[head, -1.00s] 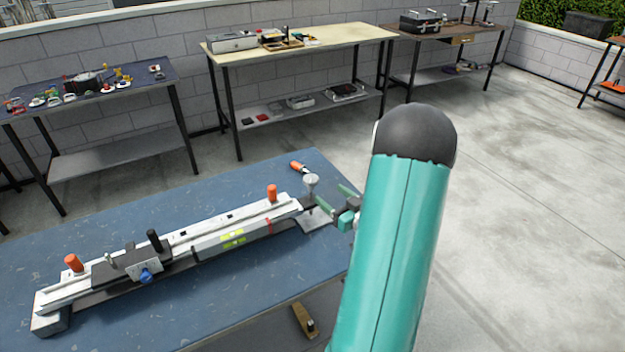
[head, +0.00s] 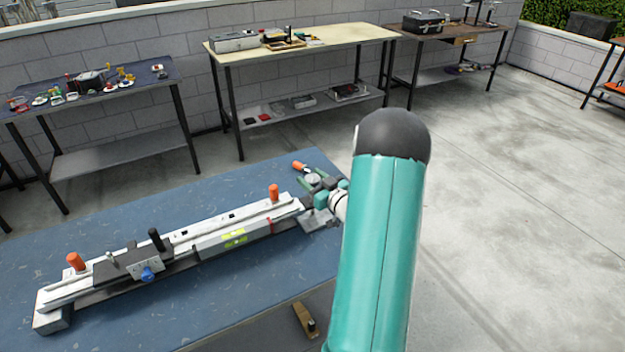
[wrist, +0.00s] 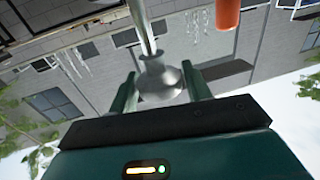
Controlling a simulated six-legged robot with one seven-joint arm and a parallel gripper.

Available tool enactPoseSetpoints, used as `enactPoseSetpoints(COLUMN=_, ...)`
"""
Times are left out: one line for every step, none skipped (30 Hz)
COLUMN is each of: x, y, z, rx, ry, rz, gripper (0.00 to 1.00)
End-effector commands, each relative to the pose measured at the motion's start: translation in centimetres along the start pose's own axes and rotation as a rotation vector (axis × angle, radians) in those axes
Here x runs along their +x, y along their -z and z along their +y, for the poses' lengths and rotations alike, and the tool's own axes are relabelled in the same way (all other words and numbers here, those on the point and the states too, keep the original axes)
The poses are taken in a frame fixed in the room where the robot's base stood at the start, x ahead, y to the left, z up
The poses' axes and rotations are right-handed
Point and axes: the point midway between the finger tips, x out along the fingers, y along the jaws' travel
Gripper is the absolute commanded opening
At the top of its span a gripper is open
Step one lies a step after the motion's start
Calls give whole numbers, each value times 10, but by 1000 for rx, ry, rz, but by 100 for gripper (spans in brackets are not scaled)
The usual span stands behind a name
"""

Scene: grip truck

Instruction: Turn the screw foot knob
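The screw foot knob (head: 313,179) is a small round silver piece at the right end of the long metal rail device (head: 190,240) on the blue table. In the wrist view the knob (wrist: 160,82) flares out below a shiny stem (wrist: 142,25). My gripper (head: 318,184) is at that end of the device, its green fingers on either side of the knob. In the wrist view the gripper (wrist: 160,85) is open around the knob, with a finger close to each side. Firm contact is not clear. My wrist partly hides the device's end.
The blue table (head: 200,325) is clear in front. Cluttered tables stand along the wall behind.

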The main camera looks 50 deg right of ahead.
Motion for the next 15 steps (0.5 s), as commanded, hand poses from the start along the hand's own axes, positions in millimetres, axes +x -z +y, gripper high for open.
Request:
enactPoseSetpoints(x=0, y=0, z=0, rx=0, ry=0, rz=0, gripper=38)
enactPoseSetpoints(x=0, y=0, z=0, rx=0, ry=0, rz=0, gripper=33)
enactPoseSetpoints(x=0, y=0, z=0, rx=0, ry=0, rz=0, gripper=25)
enactPoseSetpoints(x=0, y=0, z=0, rx=0, ry=0, rz=0, gripper=20)
enactPoseSetpoints(x=0, y=0, z=0, rx=0, ry=0, rz=0, gripper=20)
enactPoseSetpoints(x=0, y=0, z=0, rx=0, ry=0, rz=0, gripper=20)
enactPoseSetpoints(x=0, y=0, z=0, rx=0, ry=2, rz=0, gripper=20)
enactPoseSetpoints(x=0, y=0, z=0, rx=-1, ry=5, rz=0, gripper=20)
enactPoseSetpoints(x=0, y=0, z=0, rx=-1, ry=13, rz=1, gripper=20)
enactPoseSetpoints(x=0, y=0, z=0, rx=-2, ry=22, rz=1, gripper=20)
enactPoseSetpoints(x=0, y=0, z=1, rx=-2, ry=34, rz=1, gripper=20)
enactPoseSetpoints(x=0, y=0, z=1, rx=-3, ry=55, rz=2, gripper=20)
enactPoseSetpoints(x=0, y=1, z=1, rx=-4, ry=73, rz=3, gripper=20)
enactPoseSetpoints(x=0, y=0, z=1, rx=-3, ry=94, rz=3, gripper=20)
enactPoseSetpoints(x=0, y=0, z=2, rx=-4, ry=123, rz=3, gripper=20)
